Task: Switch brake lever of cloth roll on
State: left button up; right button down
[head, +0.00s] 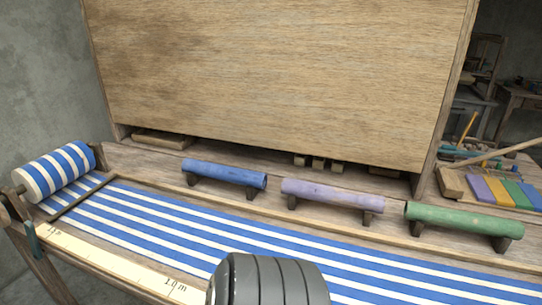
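The cloth roll (58,170) is a blue and white striped cylinder at the left end of the loom. Its striped cloth (200,222) runs from there across the bench to the right. A small dark greenish lever-like piece (32,240) hangs at the bench's front left corner, below the roll; it may be the brake lever, but I cannot tell for sure or read its position. A round wooden end piece (14,208) sits beside it, cut by the picture's left edge.
Blue (224,174), lilac (332,195) and green (464,220) rollers lie on dark supports behind the cloth. A tall wooden panel (280,75) stands at the back. A measuring strip (115,262) runs along the front edge. Coloured blocks (505,190) lie at right.

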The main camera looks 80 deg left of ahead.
aim_at(30, 230)
jog(key=u, duration=4.25)
